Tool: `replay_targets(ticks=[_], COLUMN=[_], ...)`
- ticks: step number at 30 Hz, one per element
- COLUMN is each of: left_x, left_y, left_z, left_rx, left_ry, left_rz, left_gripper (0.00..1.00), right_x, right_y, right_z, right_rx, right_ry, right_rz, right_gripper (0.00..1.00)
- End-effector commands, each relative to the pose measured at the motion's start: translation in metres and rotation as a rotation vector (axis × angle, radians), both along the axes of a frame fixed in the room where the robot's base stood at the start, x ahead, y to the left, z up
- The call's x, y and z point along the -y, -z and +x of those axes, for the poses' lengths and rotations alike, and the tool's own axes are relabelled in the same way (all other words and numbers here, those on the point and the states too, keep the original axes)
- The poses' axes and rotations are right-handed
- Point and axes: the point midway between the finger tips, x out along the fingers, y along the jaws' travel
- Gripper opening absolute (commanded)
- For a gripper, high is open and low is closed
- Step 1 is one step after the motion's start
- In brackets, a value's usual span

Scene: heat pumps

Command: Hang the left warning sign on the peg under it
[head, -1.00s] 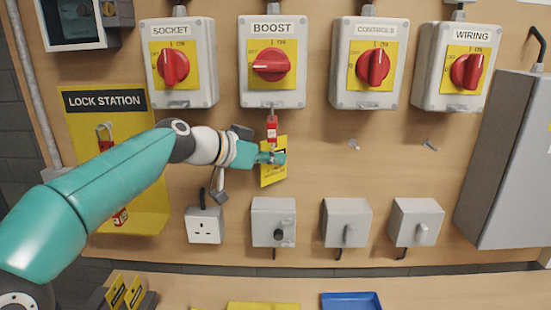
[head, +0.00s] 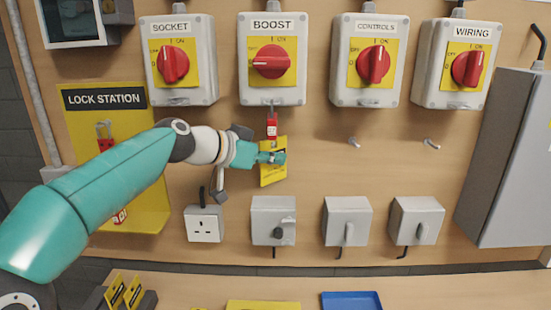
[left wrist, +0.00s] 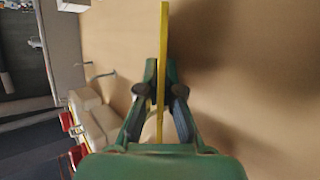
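My left gripper (head: 272,158) is in front of the board, below the BOOST switch box (head: 272,88). Its fingers are closed on a yellow warning sign (head: 273,177), which hangs slightly tilted just under a red padlock (head: 271,131). In the left wrist view the sign (left wrist: 164,40) stands edge-on between the two fingers. The peg behind the sign is hidden, so I cannot tell whether the sign is on it. Two bare pegs show to the right, under CONTROLS (head: 354,142) and WIRING (head: 431,143). My right gripper is not in view.
More yellow signs (head: 115,292) stand in a dark holder at the bottom left. A blue tray (head: 350,300) lies on the bench. A socket (head: 204,224) and several grey boxes sit below the sign. The lock station (head: 105,101) is behind my left arm.

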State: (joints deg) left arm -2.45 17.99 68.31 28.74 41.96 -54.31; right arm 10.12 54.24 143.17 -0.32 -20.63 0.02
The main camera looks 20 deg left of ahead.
Motion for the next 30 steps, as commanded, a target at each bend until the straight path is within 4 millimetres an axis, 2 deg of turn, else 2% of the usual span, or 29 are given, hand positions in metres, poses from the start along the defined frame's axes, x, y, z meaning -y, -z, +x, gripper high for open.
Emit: replay_targets(ticks=[10,12,16,30], left_x=[-0.0002,-0.0003,-0.0005,-0.0011], left_y=[0.0012,0.0012,0.0011,0.0006], left_z=[0.0004,0.0005,0.0006,0.0004], left_rx=[0.0,0.0,0.0,0.001], left_ry=[-0.001,-0.001,-0.002,-0.003], left_rz=[0.0,0.0,0.001,0.0], left_gripper=[0.0,0.14,0.35,0.35], right_x=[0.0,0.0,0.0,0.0], right_y=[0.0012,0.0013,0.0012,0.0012], right_z=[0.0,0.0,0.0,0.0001], right_rx=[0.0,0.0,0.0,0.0], right_ry=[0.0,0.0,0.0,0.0], right_rz=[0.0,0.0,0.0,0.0], right_gripper=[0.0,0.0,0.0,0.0])
